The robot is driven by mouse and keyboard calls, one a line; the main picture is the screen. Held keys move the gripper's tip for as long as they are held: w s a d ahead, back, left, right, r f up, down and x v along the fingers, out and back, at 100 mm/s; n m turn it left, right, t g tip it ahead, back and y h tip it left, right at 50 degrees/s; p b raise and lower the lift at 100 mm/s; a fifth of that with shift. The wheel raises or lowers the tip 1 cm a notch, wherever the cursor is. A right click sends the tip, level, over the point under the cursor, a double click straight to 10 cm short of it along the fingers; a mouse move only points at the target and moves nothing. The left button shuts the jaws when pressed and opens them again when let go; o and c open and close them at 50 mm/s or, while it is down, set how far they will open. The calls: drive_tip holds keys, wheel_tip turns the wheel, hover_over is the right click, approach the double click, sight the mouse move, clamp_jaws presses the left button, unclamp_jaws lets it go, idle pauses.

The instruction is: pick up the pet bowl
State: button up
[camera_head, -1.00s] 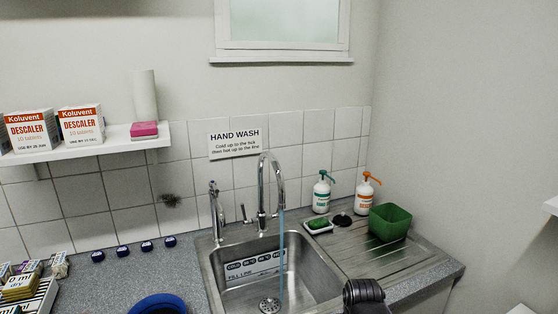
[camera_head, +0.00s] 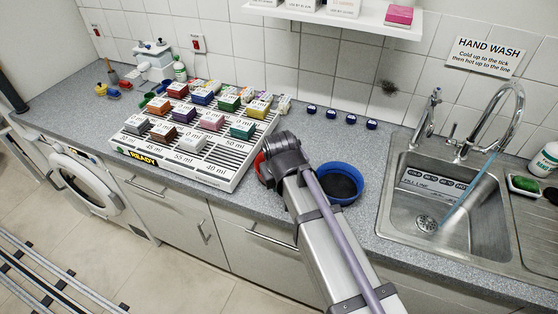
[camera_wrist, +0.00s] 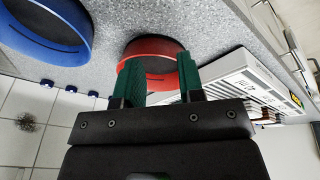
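A red bowl (camera_wrist: 150,50) is in the wrist view, in front of my gripper (camera_wrist: 158,60). The two green fingers are apart, one over each side of the bowl; whether they touch it I cannot tell. In the head view only the left edge of the red bowl (camera_head: 261,170) shows, as my arm hides the rest and the fingers. A blue bowl (camera_head: 352,170) with a dark inside stands on the counter right of my arm. It also shows at the upper left of the wrist view (camera_wrist: 78,44). Which is the pet bowl I cannot tell.
A white slotted rack (camera_head: 222,180) with coloured blocks is just left of the red bowl. The sink (camera_head: 390,200), with its tap running, is to the right. Several small blue-topped items (camera_head: 331,114) line the back of the grey counter (camera_head: 310,135).

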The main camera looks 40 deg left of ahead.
drive_tip(key=s+a+r+n, duration=0.1)
drive_tip(key=s+a, duration=0.2)
drive_tip(key=a, duration=0.4)
drive_tip(key=t+y+b, duration=0.1)
drive_tip(key=y+b, duration=0.1)
drive_tip(key=b, duration=0.3)
hover_over(259, 175)
drive_tip(key=s+d, duration=0.2)
drive_tip(key=shift+n, duration=0.4)
wheel_tip(259, 175, down, 4)
drive_tip(key=shift+w+a+f, duration=0.1)
drive_tip(key=shift+w+f, duration=0.05)
drive_tip(key=shift+f, duration=0.1)
drive_tip(key=shift+w+a+f+b, duration=0.15)
drive_tip(key=shift+f+b, duration=0.15)
drive_tip(key=shift+b, duration=0.1)
drive_tip(key=shift+r, duration=0.15)
drive_tip(key=b+x, duration=0.4)
drive_tip(key=x, duration=0.1)
drive_tip(key=shift+b, duration=0.3)
clamp_jaws()
